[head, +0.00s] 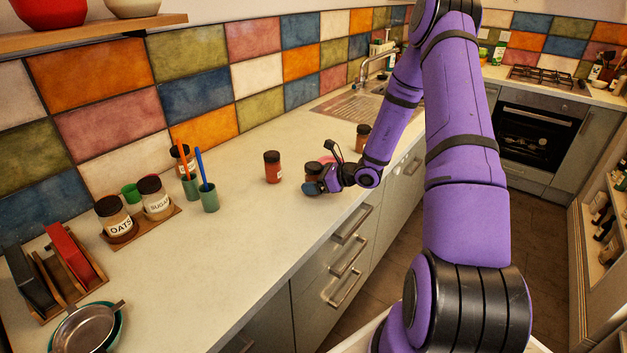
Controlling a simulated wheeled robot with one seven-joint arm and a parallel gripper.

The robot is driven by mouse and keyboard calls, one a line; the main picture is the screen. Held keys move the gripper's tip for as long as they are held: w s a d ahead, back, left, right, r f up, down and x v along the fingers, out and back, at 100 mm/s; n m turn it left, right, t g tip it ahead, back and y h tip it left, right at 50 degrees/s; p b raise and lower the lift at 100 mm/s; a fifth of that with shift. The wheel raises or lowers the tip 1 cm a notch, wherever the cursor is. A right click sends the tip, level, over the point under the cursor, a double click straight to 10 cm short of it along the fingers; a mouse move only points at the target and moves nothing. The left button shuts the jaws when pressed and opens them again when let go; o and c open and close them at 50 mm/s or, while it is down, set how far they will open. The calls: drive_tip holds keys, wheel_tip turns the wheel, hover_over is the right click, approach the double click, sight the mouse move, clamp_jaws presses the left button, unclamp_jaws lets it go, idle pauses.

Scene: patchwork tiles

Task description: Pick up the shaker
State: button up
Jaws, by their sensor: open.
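A reddish-brown shaker (272,170) with a dark lid stands upright on the counter. A second dark-lidded shaker or small jar (313,171) stands just behind my gripper, partly hidden by it. A third brown one (362,140) stands farther back, beside my forearm. My gripper (314,187) is low over the counter near its front edge, pointing left. It is open, with nothing seen held. I cannot tell whether it touches the shaker behind it.
A pink round item (326,160) is partly hidden behind my gripper. Left are green cups (210,200) with upright handles, oats (115,220) and sugar (154,198) jars, a rack (66,280) and a pan (85,328). The sink (352,105) lies beyond. The front counter is clear.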

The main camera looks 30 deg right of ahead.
sight(321, 170)
drive_tip(key=shift+c, duration=0.2)
drive_tip(key=c, duration=1.1)
drive_tip(key=shift+o, duration=0.2)
drive_tip(key=shift+r, duration=0.1)
drive_tip(key=shift+r, duration=0.9)
drive_tip(key=shift+s+d+r, duration=0.1)
drive_tip(key=shift+s+r, duration=0.25)
drive_tip(key=shift+r, duration=0.5)
drive_tip(key=s+d+r, duration=0.1)
drive_tip(key=s+d, duration=0.1)
drive_tip(key=s, duration=1.3)
drive_tip(key=shift+r, duration=0.2)
drive_tip(key=shift+f, duration=0.1)
